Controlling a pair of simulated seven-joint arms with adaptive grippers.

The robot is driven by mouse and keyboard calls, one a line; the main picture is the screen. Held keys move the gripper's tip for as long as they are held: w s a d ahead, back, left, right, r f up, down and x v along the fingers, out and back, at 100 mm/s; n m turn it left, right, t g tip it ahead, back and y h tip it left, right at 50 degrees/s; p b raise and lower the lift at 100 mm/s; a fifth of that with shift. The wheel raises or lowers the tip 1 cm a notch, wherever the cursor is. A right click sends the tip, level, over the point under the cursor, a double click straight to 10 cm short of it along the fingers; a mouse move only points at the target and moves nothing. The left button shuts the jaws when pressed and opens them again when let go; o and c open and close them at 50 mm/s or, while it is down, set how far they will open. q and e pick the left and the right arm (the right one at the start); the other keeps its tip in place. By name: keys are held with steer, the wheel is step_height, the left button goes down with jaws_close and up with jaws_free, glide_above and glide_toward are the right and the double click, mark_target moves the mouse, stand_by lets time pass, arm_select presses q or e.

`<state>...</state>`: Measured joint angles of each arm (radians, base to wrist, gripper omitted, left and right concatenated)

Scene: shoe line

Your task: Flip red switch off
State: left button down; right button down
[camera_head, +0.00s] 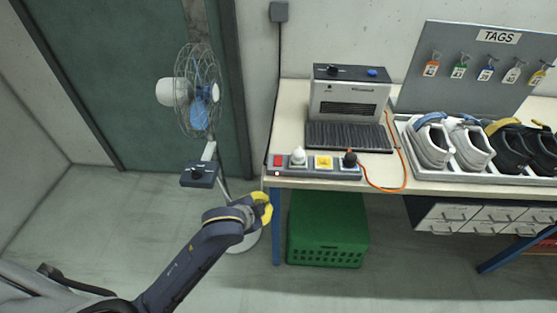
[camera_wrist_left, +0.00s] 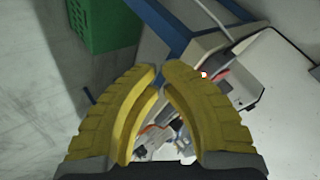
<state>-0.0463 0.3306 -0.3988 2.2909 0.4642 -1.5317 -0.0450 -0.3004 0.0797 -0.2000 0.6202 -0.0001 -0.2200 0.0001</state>
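The red switch (camera_head: 278,160) sits at the left end of a grey power strip (camera_head: 310,172) along the table's front left edge. Whether it is on or off is too small to tell. My left gripper (camera_head: 264,207) has yellow fingers and is below and slightly left of the switch, apart from it. In the left wrist view its fingertips (camera_wrist_left: 161,72) nearly meet, with nothing held between them. A reddish part (camera_wrist_left: 222,74) just beyond the fingertips there may be the switch, partly hidden. My right gripper is in neither view.
The strip also carries a white plug (camera_head: 298,156), a yellow switch (camera_head: 323,162) and a black plug (camera_head: 349,159) with an orange cable. A fan (camera_head: 200,100) stands left. A green crate (camera_head: 327,230) is under the table. Shoes (camera_head: 470,146) stand right.

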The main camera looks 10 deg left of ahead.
arm_select(q)
steer(key=w+d+r+m+h, duration=0.3)
steer(key=w+d+r+m, duration=0.15)
steer(key=w+r, duration=0.3)
step_height(320, 180, up, 8)
steer(key=m+g, duration=0.2)
glide_above(278, 161)
steer(key=d, duration=0.2)
steer(key=shift+s+a+r, duration=0.2)
steer(key=shift+w+a+f, duration=0.1)
steer(key=shift+w+f, duration=0.15)
steer(key=shift+f, duration=1.2)
steer(key=shift+w+d+f, duration=0.1)
steer(key=shift+w+f, duration=0.1)
steer(key=shift+f, duration=1.2)
steer(key=shift+w+a+f, duration=0.1)
steer(key=shift+w+f, duration=0.15)
steer(key=shift+f, duration=1.2)
steer(key=shift+f, duration=0.15)
steer(key=shift+w+f, duration=0.1)
steer(key=shift+f, duration=0.2)
